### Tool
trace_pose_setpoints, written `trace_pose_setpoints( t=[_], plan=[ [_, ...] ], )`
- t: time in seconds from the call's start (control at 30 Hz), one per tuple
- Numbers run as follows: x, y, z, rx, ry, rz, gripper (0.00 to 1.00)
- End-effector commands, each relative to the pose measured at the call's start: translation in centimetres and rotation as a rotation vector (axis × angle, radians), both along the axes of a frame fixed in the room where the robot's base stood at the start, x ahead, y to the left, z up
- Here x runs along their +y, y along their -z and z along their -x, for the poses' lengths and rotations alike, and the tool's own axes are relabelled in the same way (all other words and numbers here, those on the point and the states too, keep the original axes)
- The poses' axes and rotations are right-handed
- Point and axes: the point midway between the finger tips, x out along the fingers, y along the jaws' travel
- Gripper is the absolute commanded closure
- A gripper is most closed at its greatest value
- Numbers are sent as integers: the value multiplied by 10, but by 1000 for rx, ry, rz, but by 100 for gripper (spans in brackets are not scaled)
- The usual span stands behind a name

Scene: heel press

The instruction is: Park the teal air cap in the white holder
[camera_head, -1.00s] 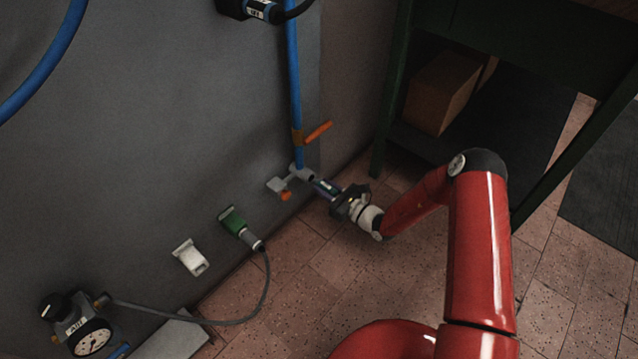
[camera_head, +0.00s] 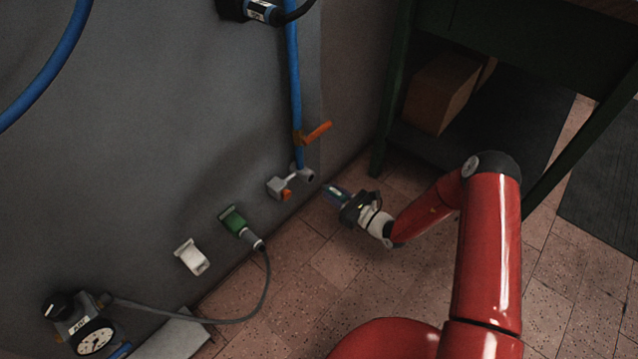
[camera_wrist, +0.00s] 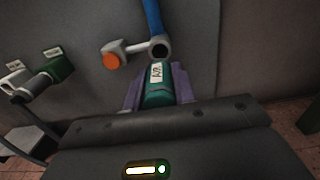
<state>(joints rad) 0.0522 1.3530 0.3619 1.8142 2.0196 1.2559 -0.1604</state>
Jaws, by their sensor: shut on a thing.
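The teal air cap (camera_wrist: 158,88) with a white label is between my gripper's two fingers in the wrist view. My gripper (camera_head: 338,194) is shut on it and holds it clear of the grey pipe fitting (camera_head: 302,174), to that fitting's lower right in the head view. In the wrist view the fitting's open dark end (camera_wrist: 160,48) shows just beyond the cap. The white holder (camera_head: 191,257) is on the grey wall at lower left and looks empty. In the wrist view a white labelled part (camera_wrist: 14,78) at the left edge is likely this holder.
A green holder (camera_head: 234,220) with a grey plug and cable sits between the white holder and the fitting. An orange lever (camera_head: 318,133) sticks out above the fitting. A gauge (camera_head: 92,338) stands at lower left. A dark green bench frame (camera_head: 388,100) stands at right.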

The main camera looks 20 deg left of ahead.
Motion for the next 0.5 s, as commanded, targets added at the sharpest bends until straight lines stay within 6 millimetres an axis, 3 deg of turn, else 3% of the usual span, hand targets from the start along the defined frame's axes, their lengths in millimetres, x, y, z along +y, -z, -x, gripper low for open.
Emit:
trace_pose_setpoints(
  t=[0.5],
  plan=[
    [-3,-1,4,1,0,-1,100]
  ],
)
